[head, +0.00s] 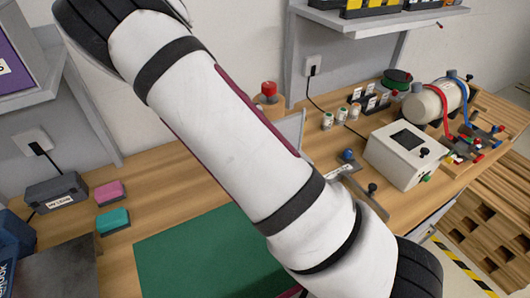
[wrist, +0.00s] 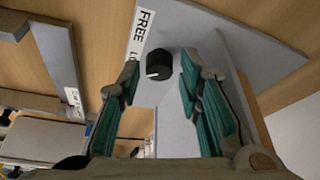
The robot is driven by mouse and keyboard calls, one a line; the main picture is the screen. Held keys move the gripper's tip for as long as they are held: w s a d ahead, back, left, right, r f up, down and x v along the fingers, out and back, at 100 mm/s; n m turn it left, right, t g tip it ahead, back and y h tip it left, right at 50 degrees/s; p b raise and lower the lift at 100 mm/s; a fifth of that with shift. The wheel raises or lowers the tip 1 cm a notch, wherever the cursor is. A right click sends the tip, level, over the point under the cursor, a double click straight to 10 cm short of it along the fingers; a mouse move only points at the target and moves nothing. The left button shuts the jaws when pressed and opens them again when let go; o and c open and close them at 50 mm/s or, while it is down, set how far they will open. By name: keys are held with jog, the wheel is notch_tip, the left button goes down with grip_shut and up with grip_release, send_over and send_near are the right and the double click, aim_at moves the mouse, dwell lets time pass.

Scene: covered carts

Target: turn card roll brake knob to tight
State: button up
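The black round knob (wrist: 158,65) with a white pointer line sits on a light grey panel (wrist: 210,50) in the wrist view. Its pointer line lies on the lower left side of its face. A white label (wrist: 143,32) beside it reads FREE, with a second word mostly cut off. My gripper (wrist: 158,73) is open, its teal-padded fingers on either side of the knob, with visible gaps to both. I cannot tell how far the knob is beyond the fingertips. In the head view my arm crosses the middle, and my gripper is out of frame.
In the head view, a white box with a dark screen (head: 402,148) and a cylinder with red and blue hoses (head: 436,102) stand at right. A green mat (head: 205,258) lies in front. Pink (head: 109,192) and teal (head: 113,221) blocks lie left. A red knob (head: 269,89) stands behind my arm.

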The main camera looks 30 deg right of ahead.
jog(key=v, duration=1)
jog(key=shift+a+r, duration=0.15)
jog(key=shift+r, duration=0.1)
jog(key=shift+s+a, duration=0.1)
jog(key=shift+s, duration=0.05)
